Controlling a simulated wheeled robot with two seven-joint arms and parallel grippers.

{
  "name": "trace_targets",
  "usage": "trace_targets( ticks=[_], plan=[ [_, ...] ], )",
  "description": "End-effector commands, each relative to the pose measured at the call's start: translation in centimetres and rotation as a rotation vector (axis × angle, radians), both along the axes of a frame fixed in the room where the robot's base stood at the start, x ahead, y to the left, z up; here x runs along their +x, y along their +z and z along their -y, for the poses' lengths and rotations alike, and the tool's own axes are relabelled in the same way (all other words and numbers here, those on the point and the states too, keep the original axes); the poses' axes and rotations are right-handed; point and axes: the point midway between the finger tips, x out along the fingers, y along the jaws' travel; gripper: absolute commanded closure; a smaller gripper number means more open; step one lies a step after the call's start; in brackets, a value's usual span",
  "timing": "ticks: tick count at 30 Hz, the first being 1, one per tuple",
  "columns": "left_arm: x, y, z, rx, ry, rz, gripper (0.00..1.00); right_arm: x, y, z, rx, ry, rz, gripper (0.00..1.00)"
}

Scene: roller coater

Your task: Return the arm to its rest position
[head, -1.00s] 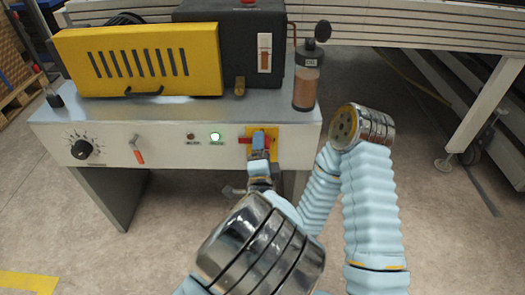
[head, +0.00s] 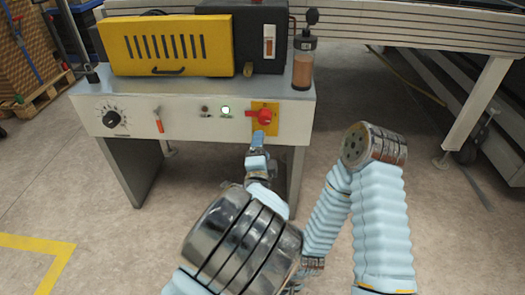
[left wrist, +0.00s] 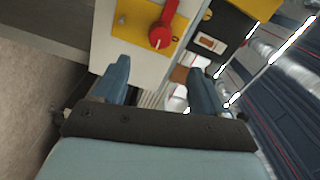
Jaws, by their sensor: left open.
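My left gripper (head: 258,140) is open and empty in front of the machine, just below the red rotary switch (head: 264,117) on its yellow plate (head: 272,131). In the left wrist view, the two blue fingers of my left gripper (left wrist: 162,84) are spread apart with nothing between them. There the red switch (left wrist: 160,36) and its yellow plate (left wrist: 133,18) lie beyond the fingertips, with a visible gap. My right gripper is not in view.
The white control panel (head: 185,126) has a black dial (head: 112,118), an orange-handled lever (head: 159,122) and a lit lamp (head: 226,110). A yellow cover (head: 150,45) and a bottle (head: 303,66) stand above. A conveyor leg (head: 478,103) is at right.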

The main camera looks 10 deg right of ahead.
Motion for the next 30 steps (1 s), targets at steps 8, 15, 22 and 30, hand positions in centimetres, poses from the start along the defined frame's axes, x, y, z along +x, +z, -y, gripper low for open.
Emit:
trace_targets(
  ticks=[8, 15, 22, 30],
  plan=[
    [0.0, 0.0, 0.0, 0.0, 0.0, 0.0, 0.29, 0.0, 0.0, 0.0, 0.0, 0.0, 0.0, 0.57],
    [0.9, -4.2, -3.3, -0.044, 0.048, -0.131, 0.29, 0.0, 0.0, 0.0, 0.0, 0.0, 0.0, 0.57],
    [-1.4, -18.9, -14.6, -0.303, 0.277, -0.636, 0.29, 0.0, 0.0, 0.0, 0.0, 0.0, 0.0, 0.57],
    [-16.0, -31.9, -23.8, -0.856, 0.747, -1.315, 0.29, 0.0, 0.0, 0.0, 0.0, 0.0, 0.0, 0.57]
  ],
)
